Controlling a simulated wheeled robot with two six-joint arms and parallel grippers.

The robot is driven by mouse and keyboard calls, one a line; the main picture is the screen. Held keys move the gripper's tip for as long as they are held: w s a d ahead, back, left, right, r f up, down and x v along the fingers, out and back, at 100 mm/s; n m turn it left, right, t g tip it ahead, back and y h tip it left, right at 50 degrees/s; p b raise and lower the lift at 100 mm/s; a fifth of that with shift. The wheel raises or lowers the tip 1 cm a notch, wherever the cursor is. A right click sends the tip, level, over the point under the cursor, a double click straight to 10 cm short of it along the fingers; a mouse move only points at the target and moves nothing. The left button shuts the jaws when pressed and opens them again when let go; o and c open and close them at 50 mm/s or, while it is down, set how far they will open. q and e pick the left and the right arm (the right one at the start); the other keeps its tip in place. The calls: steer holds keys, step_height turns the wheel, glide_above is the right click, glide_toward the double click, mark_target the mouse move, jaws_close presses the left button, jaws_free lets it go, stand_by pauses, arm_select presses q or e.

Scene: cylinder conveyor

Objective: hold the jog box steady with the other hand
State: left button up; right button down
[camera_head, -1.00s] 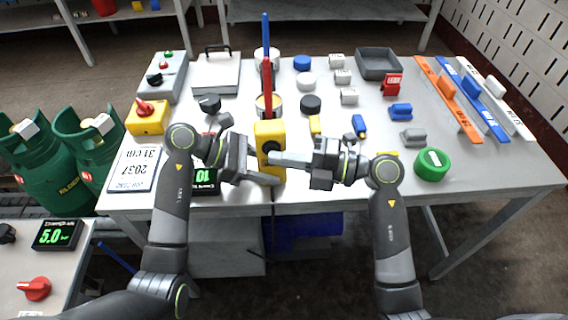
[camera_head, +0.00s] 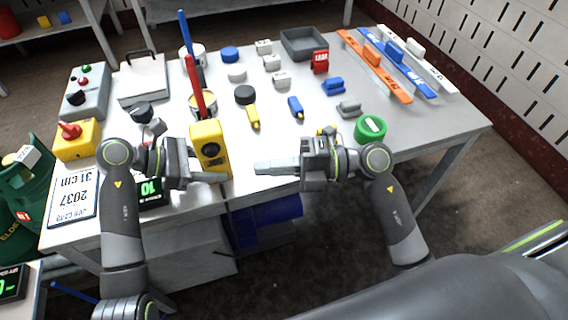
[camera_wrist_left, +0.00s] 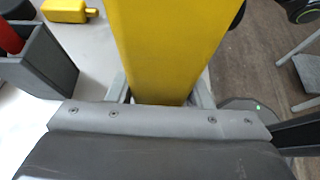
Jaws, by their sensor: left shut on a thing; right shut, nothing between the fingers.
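The yellow jog box (camera_head: 211,150) with a black round knob stands upright near the table's front edge. My left gripper (camera_head: 215,177) is shut on its lower part. In the left wrist view the yellow jog box (camera_wrist_left: 168,45) fills the space between the left fingers (camera_wrist_left: 160,92); its far side is hidden. My right gripper (camera_head: 262,168) is shut and empty. It points left at the jog box from the right, with a clear gap between fingertips and box.
The table (camera_head: 440,130) holds a green round piece (camera_head: 369,129) beside my right wrist, a grey tray (camera_head: 304,44) at the back and coloured rails (camera_head: 375,66) at right. A yellow box with a red knob (camera_head: 75,139) stands at left. Red and blue rods rise from cups behind the jog box.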

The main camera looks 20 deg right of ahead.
steer(key=shift+v, duration=1.35)
arm_select(q)
steer(key=o, duration=1.2)
steer(key=shift+c, duration=0.2)
steer(key=v, duration=1.2)
steer(key=shift+s+f, duration=0.1)
